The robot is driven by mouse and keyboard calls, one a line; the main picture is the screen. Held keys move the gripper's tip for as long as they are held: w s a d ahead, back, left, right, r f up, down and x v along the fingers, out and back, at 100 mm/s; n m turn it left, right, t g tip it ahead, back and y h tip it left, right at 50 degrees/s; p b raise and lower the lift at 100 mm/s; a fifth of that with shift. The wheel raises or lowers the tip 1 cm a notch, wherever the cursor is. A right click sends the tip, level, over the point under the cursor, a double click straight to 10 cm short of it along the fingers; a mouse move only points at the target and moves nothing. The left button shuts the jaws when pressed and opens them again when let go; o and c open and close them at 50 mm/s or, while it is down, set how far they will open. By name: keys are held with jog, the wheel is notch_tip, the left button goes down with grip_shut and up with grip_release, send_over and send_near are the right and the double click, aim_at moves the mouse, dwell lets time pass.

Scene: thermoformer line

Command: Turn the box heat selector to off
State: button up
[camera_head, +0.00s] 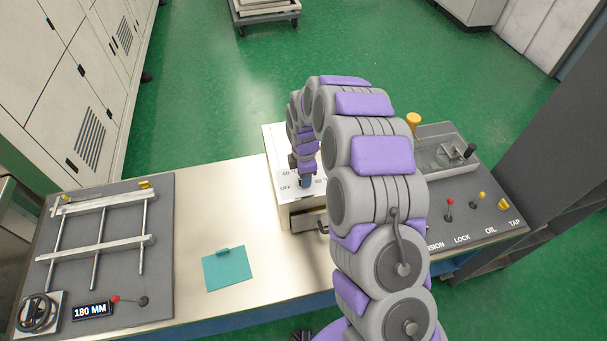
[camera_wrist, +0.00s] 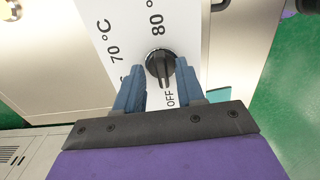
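The heat selector is a black round knob (camera_wrist: 160,66) with a raised grip bar, on the white top of the box (camera_head: 275,150). In the wrist view, labels for 70 °C, 80 ° and OFF stand around it. The bar runs roughly along the line between the 80 and OFF sides; I cannot tell which end is the pointer. My gripper (camera_wrist: 157,71) is open, with one blue fingertip on either side of the knob and gaps visible. In the head view my gripper (camera_head: 305,181) is over the box top and hides the knob.
A bench (camera_head: 195,200) carries the box, a teal clipboard-like sheet (camera_head: 227,269) and a dark panel (camera_head: 160,285) with a metal frame, handwheel and 180 MM display. To the right is a grey panel (camera_head: 480,215) with small levers and a tray. Green floor lies behind.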

notch_tip(320, 180, up, 17)
jog(key=shift+r, duration=0.15)
dwell(0.5)
jog(key=s+d+r+m+b, duration=0.1)
jog(key=s+d+r+m, duration=0.15)
jog(key=s, duration=0.25)
jog(key=s+d+r+m+b, duration=0.1)
jog(key=s+d+m, duration=0.2)
jog(key=s, duration=0.3)
jog(key=s+d+f+m+b, duration=0.1)
jog(key=s+d+m+b, duration=0.1)
jog(key=s+m, duration=0.3)
jog(key=s+d+f+m+g+b, duration=0.1)
jog(key=s+d+m, duration=0.4)
jog(key=s, duration=0.9)
jog(key=s+d+f+m+b, duration=0.2)
jog(key=s+d+m, duration=0.2)
jog(key=s, duration=0.6)
jog(key=shift+f+m+g+b, duration=0.35)
jog(key=shift+m+g+b, duration=0.05)
jog(key=shift+m, duration=0.55)
jog(key=shift+a, duration=0.15)
